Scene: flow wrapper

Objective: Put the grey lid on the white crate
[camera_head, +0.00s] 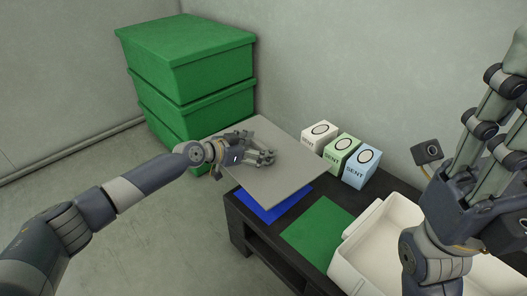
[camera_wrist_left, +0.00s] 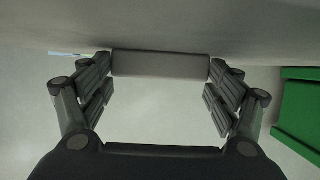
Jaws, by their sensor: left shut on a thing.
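The grey lid (camera_head: 285,180) is a flat plate over the back left of the dark table, partly covering a blue mat. My left gripper (camera_head: 262,157) is shut on it. In the left wrist view the fingers (camera_wrist_left: 160,80) hold a pale grey bar (camera_wrist_left: 160,64) between them, and a broad grey surface (camera_wrist_left: 160,22) spans the top. The white crate (camera_head: 348,258) stands open at the table's right front, apart from the lid. My right arm hides part of it. My right gripper (camera_head: 507,95) is raised above the crate, partly cut off, its opening unclear.
Three boxes, white (camera_head: 319,137), green (camera_head: 341,152) and blue (camera_head: 361,167), stand along the wall behind the lid. A green mat (camera_head: 318,232) lies clear between the blue mat (camera_head: 270,208) and the crate. Stacked green bins (camera_head: 190,62) stand at back left.

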